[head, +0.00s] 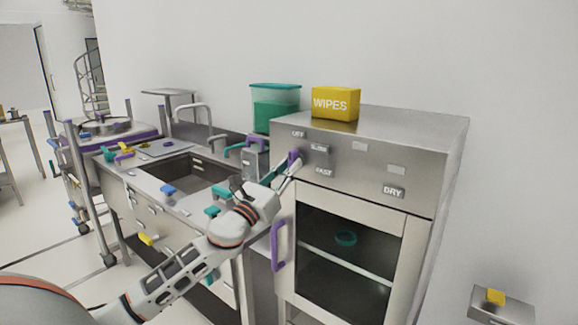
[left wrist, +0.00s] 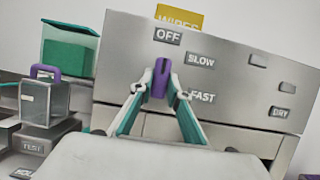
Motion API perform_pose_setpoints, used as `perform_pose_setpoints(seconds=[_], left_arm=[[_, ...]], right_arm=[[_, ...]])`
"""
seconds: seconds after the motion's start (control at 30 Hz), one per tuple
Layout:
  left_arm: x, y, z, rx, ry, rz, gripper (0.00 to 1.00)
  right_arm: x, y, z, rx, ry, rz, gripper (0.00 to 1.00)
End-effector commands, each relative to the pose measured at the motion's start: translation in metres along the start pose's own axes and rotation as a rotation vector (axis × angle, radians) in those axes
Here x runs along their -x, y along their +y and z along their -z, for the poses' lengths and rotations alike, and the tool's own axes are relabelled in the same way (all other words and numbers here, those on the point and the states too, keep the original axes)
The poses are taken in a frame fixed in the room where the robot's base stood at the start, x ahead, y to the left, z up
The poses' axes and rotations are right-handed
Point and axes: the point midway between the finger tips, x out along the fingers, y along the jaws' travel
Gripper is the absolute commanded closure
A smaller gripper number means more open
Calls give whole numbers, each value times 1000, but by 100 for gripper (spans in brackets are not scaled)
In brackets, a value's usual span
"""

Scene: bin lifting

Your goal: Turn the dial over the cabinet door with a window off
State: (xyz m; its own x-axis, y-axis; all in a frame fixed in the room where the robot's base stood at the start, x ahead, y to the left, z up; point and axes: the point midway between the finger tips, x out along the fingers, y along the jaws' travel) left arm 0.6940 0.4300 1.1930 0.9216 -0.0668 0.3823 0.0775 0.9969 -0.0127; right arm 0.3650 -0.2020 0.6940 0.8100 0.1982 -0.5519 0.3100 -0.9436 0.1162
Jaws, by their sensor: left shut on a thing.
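The purple dial (head: 294,156) is on the grey front panel above the cabinet door with a window (head: 345,262). In the left wrist view the dial (left wrist: 161,76) stands nearly upright, its upper end towards the OFF label (left wrist: 168,37). The SLOW label (left wrist: 201,61) and FAST label (left wrist: 203,97) are to its right. My left gripper (head: 293,164) is shut on the dial; in the left wrist view its fingertips (left wrist: 160,86) press on both sides of it. The door is shut, with a purple handle (head: 279,246) at its left. My right gripper is in neither view.
A yellow WIPES box (head: 335,104) stands on the cabinet top. A teal-lidded container (head: 275,106) stands behind left. A sink counter (head: 190,172) with small coloured items extends left. A DRY label (head: 393,192) is right on the panel. A small box (head: 502,307) is at lower right.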

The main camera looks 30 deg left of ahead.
Motion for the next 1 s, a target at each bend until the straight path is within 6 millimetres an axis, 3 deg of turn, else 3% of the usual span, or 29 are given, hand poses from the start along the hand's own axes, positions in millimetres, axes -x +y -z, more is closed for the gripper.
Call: perform_pose_setpoints(seconds=[0.3,0.33,0.4,0.77,1.0], left_arm=[[0,0,-1,5,-1,0,100],[0,0,-1,5,-1,0,78],[0,0,-1,5,-1,0,67],[1,0,0,3,0,0,67],[24,0,2,4,2,0,67]], right_arm=[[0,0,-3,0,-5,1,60],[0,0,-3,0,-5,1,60],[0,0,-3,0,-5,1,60],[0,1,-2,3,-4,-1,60],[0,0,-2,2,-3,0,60]])
